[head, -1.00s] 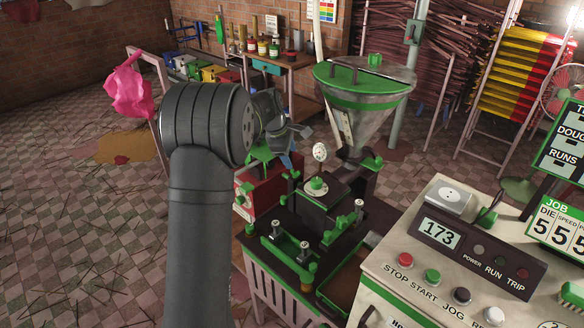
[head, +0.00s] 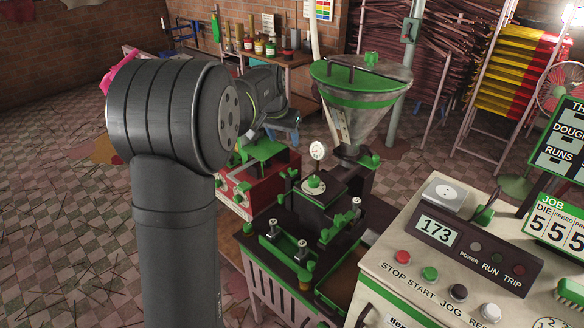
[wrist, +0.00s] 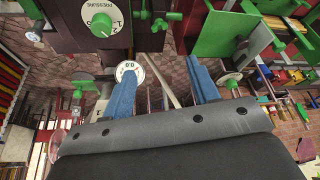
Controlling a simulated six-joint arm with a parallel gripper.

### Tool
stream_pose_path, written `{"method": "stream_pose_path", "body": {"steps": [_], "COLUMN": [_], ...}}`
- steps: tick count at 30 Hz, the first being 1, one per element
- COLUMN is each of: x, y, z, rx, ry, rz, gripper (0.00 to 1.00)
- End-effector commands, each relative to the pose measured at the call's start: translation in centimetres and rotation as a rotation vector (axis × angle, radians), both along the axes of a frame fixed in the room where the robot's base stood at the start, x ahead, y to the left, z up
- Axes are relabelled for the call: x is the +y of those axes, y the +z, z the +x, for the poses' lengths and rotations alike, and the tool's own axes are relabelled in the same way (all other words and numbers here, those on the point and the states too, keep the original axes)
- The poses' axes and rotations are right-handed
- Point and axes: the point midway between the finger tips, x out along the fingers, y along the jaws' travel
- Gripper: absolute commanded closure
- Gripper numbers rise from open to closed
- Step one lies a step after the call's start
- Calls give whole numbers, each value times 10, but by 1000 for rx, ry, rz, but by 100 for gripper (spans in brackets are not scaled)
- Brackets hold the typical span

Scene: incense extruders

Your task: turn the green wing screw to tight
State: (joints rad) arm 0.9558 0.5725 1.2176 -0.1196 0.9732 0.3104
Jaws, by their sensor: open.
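Several green wing-type screws and knobs show on the extruder, and I cannot tell for sure which is the task's wing screw. In the wrist view a green winged knob (wrist: 167,19) shows beyond the fingers, near the top edge. My gripper (wrist: 162,88) has two blue fingers spread apart with nothing between them. In the head view my gripper (head: 288,130) is mostly hidden behind my wrist, above the red box and left of the hopper, touching no wing screw that I can see.
A red box (head: 240,192) with green fittings stands left of the extruder. The steel hopper (head: 362,108) rises behind it, with a small white gauge (head: 318,150) beside it. The control console (head: 425,270) fills the front right. Open tiled floor lies to the left.

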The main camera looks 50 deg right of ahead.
Motion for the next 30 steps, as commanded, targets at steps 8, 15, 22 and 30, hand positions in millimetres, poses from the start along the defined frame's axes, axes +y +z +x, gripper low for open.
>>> {"method": "stream_pose_path", "body": {"steps": [8, 15, 22, 30], "x": [-15, -34, -51, -61], "y": [-41, -90, -132, -156], "z": [5, 12, 18, 22], "rx": [2, 2, 0, -2], "ry": [-1, 0, 0, 0], "rz": [5, 2, 1, -2], "gripper": [45, 45, 45, 45]}}
